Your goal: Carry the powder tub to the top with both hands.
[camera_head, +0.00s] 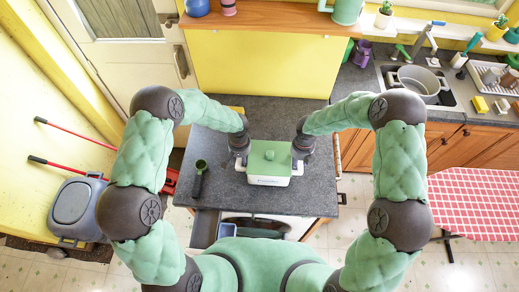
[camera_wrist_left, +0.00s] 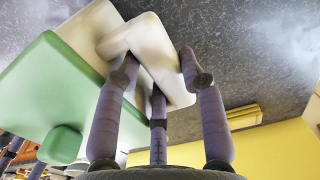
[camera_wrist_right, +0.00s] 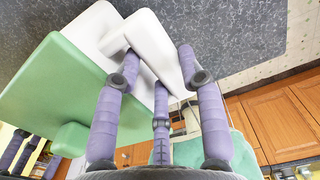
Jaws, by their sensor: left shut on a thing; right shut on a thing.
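The powder tub (camera_head: 269,180) is a white box with a green lid (camera_head: 270,158) and a white handle on each side. It is over the dark grey worktop (camera_head: 230,203), level; I cannot tell whether its base touches the surface. My left gripper (camera_head: 241,158) is shut on its left handle, which shows between the fingers in the left wrist view (camera_wrist_left: 150,48). My right gripper (camera_head: 298,158) is shut on its right handle, which shows in the right wrist view (camera_wrist_right: 150,45). The fingertips are partly hidden by the handles.
A dark green scoop (camera_head: 199,178) lies left of the tub on the worktop. A yellow object (camera_head: 236,109) lies behind my left forearm. A wooden shelf (camera_head: 275,17) above the yellow panel holds a green jug (camera_head: 347,10). A sink with a pot (camera_head: 418,82) is at right.

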